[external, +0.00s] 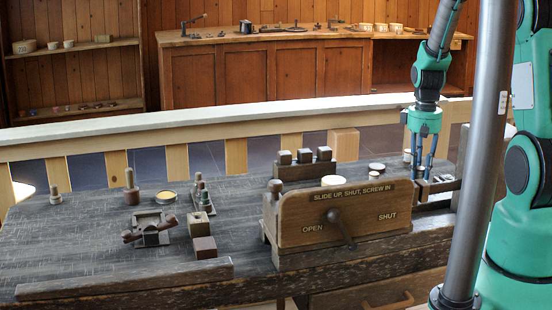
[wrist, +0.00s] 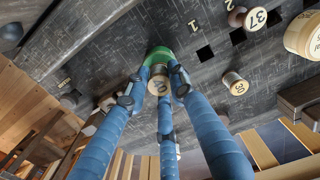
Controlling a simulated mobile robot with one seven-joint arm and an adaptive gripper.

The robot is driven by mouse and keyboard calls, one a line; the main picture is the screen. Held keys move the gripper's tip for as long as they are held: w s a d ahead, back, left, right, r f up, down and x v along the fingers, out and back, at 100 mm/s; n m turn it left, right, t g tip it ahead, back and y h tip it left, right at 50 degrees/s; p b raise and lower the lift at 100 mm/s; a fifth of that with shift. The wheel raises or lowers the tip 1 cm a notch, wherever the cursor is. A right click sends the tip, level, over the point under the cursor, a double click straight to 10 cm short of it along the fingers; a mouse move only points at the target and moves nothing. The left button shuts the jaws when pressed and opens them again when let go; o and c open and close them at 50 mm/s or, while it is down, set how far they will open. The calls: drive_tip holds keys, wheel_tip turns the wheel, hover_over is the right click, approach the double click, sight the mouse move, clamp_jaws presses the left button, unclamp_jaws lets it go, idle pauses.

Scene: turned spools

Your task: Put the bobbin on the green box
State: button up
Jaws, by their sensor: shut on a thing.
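My three-fingered gripper (wrist: 160,84) is shut on a small round-ended bobbin (wrist: 158,71), pale with a darker rim, between the blue fingers. A round green thing, likely the green box (wrist: 160,52), shows right behind the bobbin in the wrist view. I cannot tell whether the two touch. In the external view my gripper (external: 420,176) points down at the right end of the dark bench, beside the wooden panel. The bobbin and the round green thing cannot be made out there.
The lettered wooden panel (external: 350,208) with a lever stands left of my gripper. A dark block (wrist: 300,100) is at the right. The grey post (external: 482,150) hides part of the bench's right end.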

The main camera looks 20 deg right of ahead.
sight(420, 168)
drive_tip(key=shift+f, duration=0.15)
drive_tip(key=o, duration=0.8)
drive_tip(key=shift+o, duration=0.2)
wheel_tip(420, 168, up, 12)
drive_tip(key=p, duration=0.1)
drive_tip(key=shift+p, duration=0.3)
drive_tip(key=shift+r, duration=0.2)
